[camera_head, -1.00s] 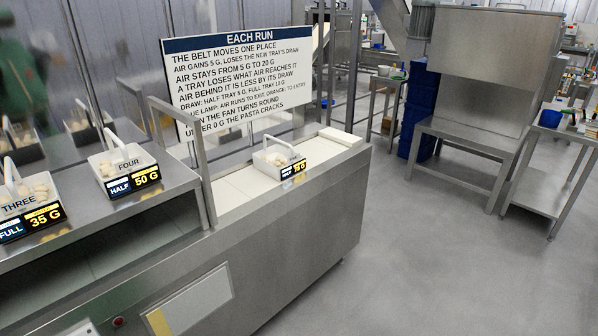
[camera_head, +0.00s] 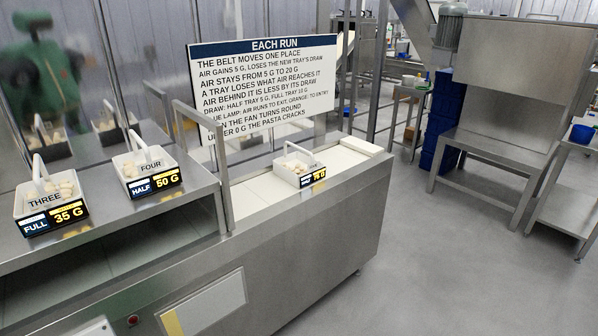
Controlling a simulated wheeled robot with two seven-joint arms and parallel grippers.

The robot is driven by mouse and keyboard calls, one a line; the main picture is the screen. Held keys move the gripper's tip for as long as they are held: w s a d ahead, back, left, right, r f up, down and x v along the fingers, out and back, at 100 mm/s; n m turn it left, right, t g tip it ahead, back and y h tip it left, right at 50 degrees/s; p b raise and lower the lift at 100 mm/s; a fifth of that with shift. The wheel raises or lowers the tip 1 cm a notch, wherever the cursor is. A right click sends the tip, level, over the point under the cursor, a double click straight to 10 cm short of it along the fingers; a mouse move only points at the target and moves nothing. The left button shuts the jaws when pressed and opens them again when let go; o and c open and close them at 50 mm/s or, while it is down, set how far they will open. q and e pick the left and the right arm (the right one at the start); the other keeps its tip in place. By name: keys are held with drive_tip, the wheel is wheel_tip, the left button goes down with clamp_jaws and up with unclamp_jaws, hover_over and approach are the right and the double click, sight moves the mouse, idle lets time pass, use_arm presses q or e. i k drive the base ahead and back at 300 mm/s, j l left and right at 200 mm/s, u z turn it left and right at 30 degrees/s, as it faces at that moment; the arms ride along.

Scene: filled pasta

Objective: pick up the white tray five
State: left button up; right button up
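No tray in view has a readable FIVE label. White tray THREE (camera_head: 31,208) stands at the left on the steel top, with a handle, pale pasta pieces and a FULL 35 G tag. White tray FOUR (camera_head: 133,171) stands to its right with a HALF 50 G tag. A third white tray (camera_head: 291,176) with a handle and pasta sits on the pale belt (camera_head: 243,194); its name is not legible and its small tag is too blurred to read surely. Neither of my grippers is in view.
An EACH RUN sign (camera_head: 262,88) stands behind the belt. A steel post (camera_head: 219,165) rises between the steel top and the belt. Open grey floor (camera_head: 440,260) lies to the right, before a steel machine (camera_head: 518,75) and blue crates (camera_head: 437,130).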

sight(299, 170)
drive_tip(key=i+l+u, duration=0.1)
drive_tip(key=i+l, duration=0.4)
drive_tip(key=i+l+u, duration=0.1)
drive_tip(key=i+l, duration=0.4)
drive_tip(key=l, duration=0.15)
drive_tip(key=i+l+u, duration=0.1)
drive_tip(key=i+l, duration=0.35)
drive_tip(key=l, duration=0.15)
